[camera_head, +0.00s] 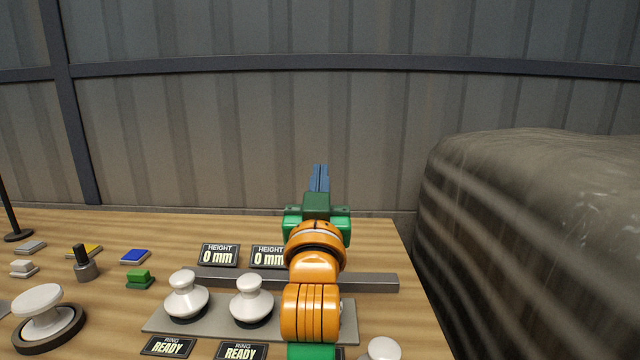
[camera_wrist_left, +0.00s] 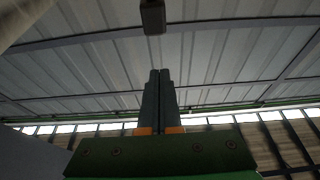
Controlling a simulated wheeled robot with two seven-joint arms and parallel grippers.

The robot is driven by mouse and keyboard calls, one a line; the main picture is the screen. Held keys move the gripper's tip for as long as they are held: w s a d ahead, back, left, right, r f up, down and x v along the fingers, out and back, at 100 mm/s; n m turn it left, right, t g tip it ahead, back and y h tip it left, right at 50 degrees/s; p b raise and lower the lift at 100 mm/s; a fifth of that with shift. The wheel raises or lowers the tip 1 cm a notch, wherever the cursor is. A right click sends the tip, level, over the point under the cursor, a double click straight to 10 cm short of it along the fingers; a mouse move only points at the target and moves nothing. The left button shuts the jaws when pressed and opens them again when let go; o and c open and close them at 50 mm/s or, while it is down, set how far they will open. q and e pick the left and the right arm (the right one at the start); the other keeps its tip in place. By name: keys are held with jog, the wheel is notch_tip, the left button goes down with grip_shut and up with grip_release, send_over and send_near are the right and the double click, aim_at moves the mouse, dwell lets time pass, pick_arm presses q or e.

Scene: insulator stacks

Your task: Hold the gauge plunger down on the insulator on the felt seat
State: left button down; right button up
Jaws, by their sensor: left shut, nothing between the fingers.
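My left gripper (camera_head: 320,178) is shut and empty, with its blue fingers upright above the far edge of the bench. The shut fingers also show in the left wrist view (camera_wrist_left: 158,75). Two white insulators, a left one (camera_head: 184,297) and a middle one (camera_head: 251,303), stand upright on dark round seats on a grey plate (camera_head: 215,331). A third white insulator (camera_head: 383,350) is cut off at the bottom edge. A larger white insulator (camera_head: 42,315) sits on a dark ring at the left. I cannot make out the gauge plunger. My right gripper is not in view.
Two height signs (camera_head: 219,255) read 0 mm; ring signs (camera_head: 167,347) read READY. A grey bar (camera_head: 370,282) runs behind the plate. Small coloured blocks, including a green block (camera_head: 140,279), and a dark peg (camera_head: 83,264) lie left. A large dark bulk (camera_head: 540,240) stands right.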

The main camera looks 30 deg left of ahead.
pick_arm(q)
jog(key=f, duration=0.2)
jog(key=w+f, duration=0.1)
jog(key=shift+a+f+b, duration=0.3)
jog(key=shift+f+b, duration=0.05)
jog(key=f+b, duration=0.2)
jog(key=f, duration=0.1)
jog(key=f+b, duration=0.1)
jog(key=shift+s+d+f, duration=0.15)
jog(key=shift+s+d, duration=0.1)
jog(key=shift+s, duration=0.15)
